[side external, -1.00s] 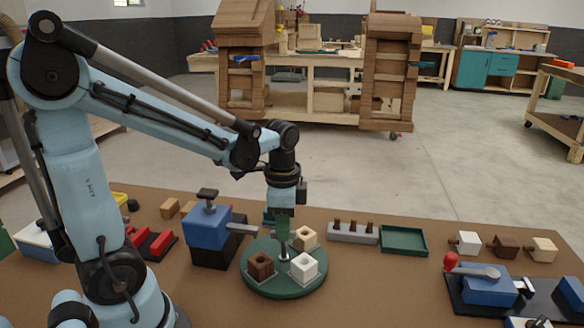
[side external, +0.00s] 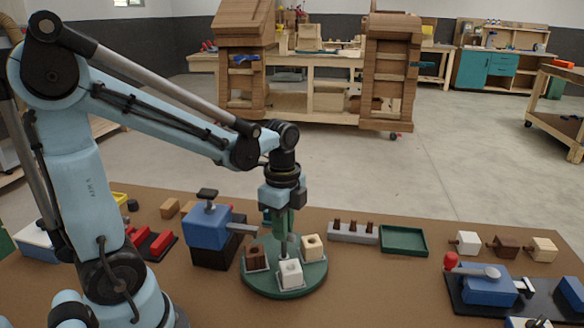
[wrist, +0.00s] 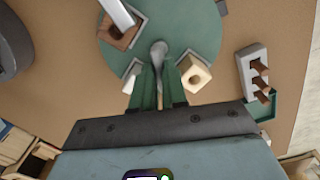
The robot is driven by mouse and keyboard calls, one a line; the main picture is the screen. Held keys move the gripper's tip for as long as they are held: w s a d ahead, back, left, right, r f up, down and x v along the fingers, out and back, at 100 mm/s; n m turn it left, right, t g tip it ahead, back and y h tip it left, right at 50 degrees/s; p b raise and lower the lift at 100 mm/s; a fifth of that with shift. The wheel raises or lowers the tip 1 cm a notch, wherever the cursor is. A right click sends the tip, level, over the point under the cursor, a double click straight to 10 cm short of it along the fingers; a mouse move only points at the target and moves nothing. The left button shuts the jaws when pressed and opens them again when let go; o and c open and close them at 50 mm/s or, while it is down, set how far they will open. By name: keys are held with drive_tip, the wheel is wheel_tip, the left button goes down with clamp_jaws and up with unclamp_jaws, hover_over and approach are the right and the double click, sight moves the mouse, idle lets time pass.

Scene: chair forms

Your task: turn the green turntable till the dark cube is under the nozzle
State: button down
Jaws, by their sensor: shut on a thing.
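The green turntable (side external: 285,290) carries a dark brown cube (side external: 256,258) at its left, a white cube (side external: 290,274) in front and a beige cube (side external: 312,246) at right. The nozzle (side external: 243,229) is a grey arm on a blue machine (side external: 208,230); in the side view its end is just above the dark cube. In the wrist view it overlaps the dark cube (wrist: 113,38); exact alignment is hard to tell. My gripper (side external: 283,243) is shut on the turntable's grey central handle (wrist: 160,52). The turntable's back is partly hidden by my gripper.
A grey rack with brown pegs (side external: 353,234) and an empty green tray (side external: 404,239) stand behind and right. A blue clamp with a red knob (side external: 488,286) is at far right, with several small blocks behind it.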

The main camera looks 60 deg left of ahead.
drive_tip(key=shift+m, duration=2.6)
drive_tip(key=c, duration=1.2)
unclamp_jaws()
drive_tip(key=shift+o, duration=0.2)
drive_tip(key=shift+r, duration=0.1)
wheel_tip(320, 180, up, 12)
drive_tip(key=shift+d, duration=0.1)
